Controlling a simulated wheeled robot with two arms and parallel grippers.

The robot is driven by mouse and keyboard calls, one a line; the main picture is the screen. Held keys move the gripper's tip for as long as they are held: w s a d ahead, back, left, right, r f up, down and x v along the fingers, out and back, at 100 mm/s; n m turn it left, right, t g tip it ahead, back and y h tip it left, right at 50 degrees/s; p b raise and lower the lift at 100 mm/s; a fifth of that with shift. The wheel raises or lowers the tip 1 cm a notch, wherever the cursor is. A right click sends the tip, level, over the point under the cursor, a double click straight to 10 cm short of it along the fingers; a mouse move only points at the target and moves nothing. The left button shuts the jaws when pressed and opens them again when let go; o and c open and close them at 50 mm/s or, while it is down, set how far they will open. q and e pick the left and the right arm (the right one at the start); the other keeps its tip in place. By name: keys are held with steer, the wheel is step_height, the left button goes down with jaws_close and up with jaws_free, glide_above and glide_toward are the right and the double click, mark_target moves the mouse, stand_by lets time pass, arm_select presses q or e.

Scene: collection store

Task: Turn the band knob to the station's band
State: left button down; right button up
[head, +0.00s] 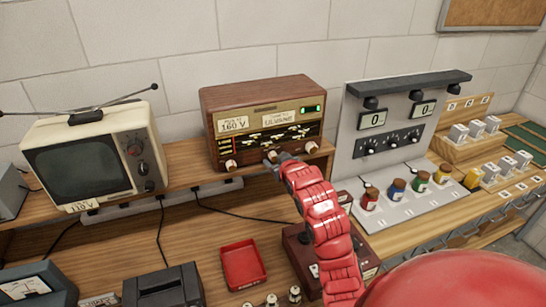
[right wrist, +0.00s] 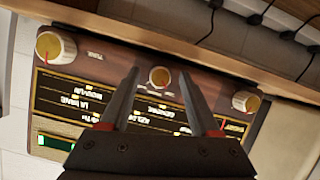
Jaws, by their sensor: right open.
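A brown wooden radio (head: 262,92) stands on the raised shelf, with three cream knobs along its lower front. My right gripper (head: 276,162) is at the middle knob (head: 271,155). In the right wrist view the radio is upside down, and the open fingers of my right gripper (right wrist: 159,73) lie on either side of the middle knob (right wrist: 160,77); I cannot tell if they touch it. The knob at left there (right wrist: 55,46) is labelled TUNE; another (right wrist: 246,101) is at right. The middle knob's label is not readable. My left gripper is not in view.
A card reading 160 V (head: 233,125) and a "TUNE TO" card (head: 290,118) are on the radio. An old television (head: 90,155) stands left. A grey meter panel (head: 392,130) with small jars stands right. A red tray (head: 243,265) lies on the lower bench.

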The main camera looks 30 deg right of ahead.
steer(key=shift+s+r, duration=0.1)
steer(key=shift+s, duration=0.1)
steer(key=shift+c, duration=0.3)
steer(key=shift+w, duration=0.1)
jaws_close()
steer(key=m+y+b, duration=0.1)
steer(key=b, duration=0.1)
steer(key=m+y+b, duration=0.1)
steer(key=m+b, duration=0.1)
steer(key=shift+d+f+t, duration=0.2)
steer(key=shift+t, duration=0.1)
steer(key=shift+m+t+y+b, duration=0.3)
steer(key=shift+m+y+b, duration=0.2)
steer(key=shift+m+b, duration=0.25)
steer(key=shift+r+m+y+b, duration=0.1)
steer(key=shift+m+y+b, duration=0.3)
steer(key=shift+m, duration=0.25)
steer(key=shift+d, duration=0.1)
